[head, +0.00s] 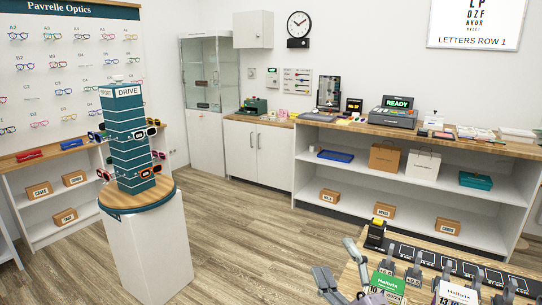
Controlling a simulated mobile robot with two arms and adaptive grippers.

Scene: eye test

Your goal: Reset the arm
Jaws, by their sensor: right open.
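My right gripper (336,262) is at the bottom of the head view, right of the middle. Its two grey fingers stand apart, with nothing visible between them. It is beside the left edge of the wooden table (347,283) at the lower right. The rest of my right arm is mostly cut off or hard to make out. My left gripper does not show.
Near the right gripper are a green-and-white card (387,287), a white card (456,293), a black-and-yellow block (376,233) and several grey holders. A white pedestal (150,255) bears a glasses tower (127,130). A counter (410,131) runs along the back. Open floor (245,220) lies between.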

